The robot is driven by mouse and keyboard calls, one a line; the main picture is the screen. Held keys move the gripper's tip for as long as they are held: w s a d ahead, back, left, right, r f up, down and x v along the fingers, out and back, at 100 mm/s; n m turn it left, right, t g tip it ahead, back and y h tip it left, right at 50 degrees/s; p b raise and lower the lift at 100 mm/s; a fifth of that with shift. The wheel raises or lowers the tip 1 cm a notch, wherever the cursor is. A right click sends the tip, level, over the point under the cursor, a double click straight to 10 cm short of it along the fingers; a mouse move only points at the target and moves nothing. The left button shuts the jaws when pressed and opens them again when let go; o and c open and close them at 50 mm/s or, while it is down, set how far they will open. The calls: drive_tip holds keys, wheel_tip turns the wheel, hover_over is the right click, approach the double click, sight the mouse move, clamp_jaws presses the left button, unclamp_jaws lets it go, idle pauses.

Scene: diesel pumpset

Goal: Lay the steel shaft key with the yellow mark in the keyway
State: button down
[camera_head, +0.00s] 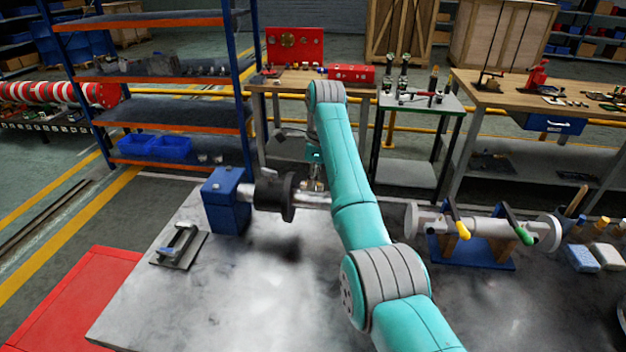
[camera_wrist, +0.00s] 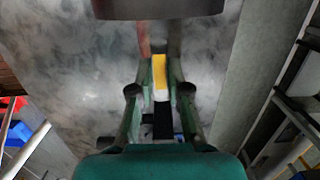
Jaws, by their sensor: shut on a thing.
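My gripper (camera_wrist: 159,90) is shut on the steel shaft key (camera_wrist: 161,95), whose yellow mark (camera_wrist: 159,72) faces the wrist camera. In the head view my gripper (camera_head: 314,182) is mostly behind my teal arm, at the steel shaft (camera_head: 312,201). The shaft sticks out to the right from a black round coupling (camera_head: 275,197) beside a blue block (camera_head: 227,200). In the wrist view a dark rounded body, probably the coupling (camera_wrist: 158,9), crosses the top. I cannot make out the keyway, nor whether the key touches the shaft.
The grey bench top (camera_head: 250,300) is largely clear in front. A small dark plate with a handled tool (camera_head: 179,246) lies at left. A grey flanged shaft on a blue stand (camera_head: 470,250), with yellow-handled and green-handled tools, stands at right. Sponge-like blocks (camera_head: 582,258) lie farther right.

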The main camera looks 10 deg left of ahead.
drive_tip(key=shift+f, duration=0.85)
idle(0.7)
drive_tip(key=c, duration=1.1)
unclamp_jaws()
drive_tip(key=shift+o, duration=0.2)
